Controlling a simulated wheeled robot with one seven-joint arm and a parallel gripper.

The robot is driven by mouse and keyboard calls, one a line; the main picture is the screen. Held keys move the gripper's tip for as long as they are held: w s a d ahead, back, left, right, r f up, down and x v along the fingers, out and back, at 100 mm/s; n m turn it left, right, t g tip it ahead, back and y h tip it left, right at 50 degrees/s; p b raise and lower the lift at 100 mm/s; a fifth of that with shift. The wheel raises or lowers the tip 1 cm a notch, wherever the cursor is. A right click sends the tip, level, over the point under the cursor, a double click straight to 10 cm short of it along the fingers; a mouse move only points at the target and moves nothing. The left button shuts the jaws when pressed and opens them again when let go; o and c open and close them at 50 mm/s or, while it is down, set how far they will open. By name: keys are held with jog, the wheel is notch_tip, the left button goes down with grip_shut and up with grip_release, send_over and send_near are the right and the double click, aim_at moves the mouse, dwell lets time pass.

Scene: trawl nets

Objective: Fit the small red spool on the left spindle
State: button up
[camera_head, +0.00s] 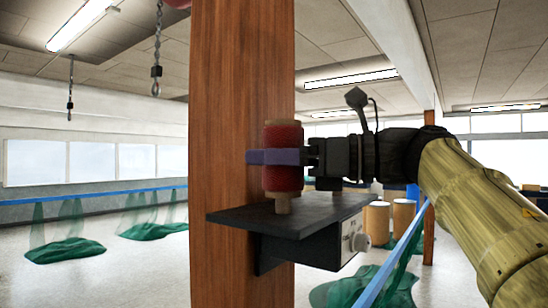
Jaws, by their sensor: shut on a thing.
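A small red spool (283,178) is upright just above or at the dark shelf on the wooden post. The purple fingers of my gripper (277,157) are shut across its upper middle, with the arm reaching in from the right. A short tan stub (282,204) shows below the red winding and meets the shelf top. I cannot tell whether it is the spool's core or the left spindle. A dark upright piece (322,196) stands on the shelf to the right, partly under my gripper; it may be the other spindle.
The dark shelf (240,215) juts from a thick wooden post (225,120). Green nets (66,250) hang from a blue rail at the left. Chains hang from the ceiling.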

jog(key=shift+f+b, duration=1)
dwell(0.3)
jog(key=o, duration=1.1)
jog(key=shift+s+d+f, duration=0.1)
jog(key=shift+d, duration=0.4)
jog(key=b+v, duration=0.3)
jog(key=v, duration=1.3)
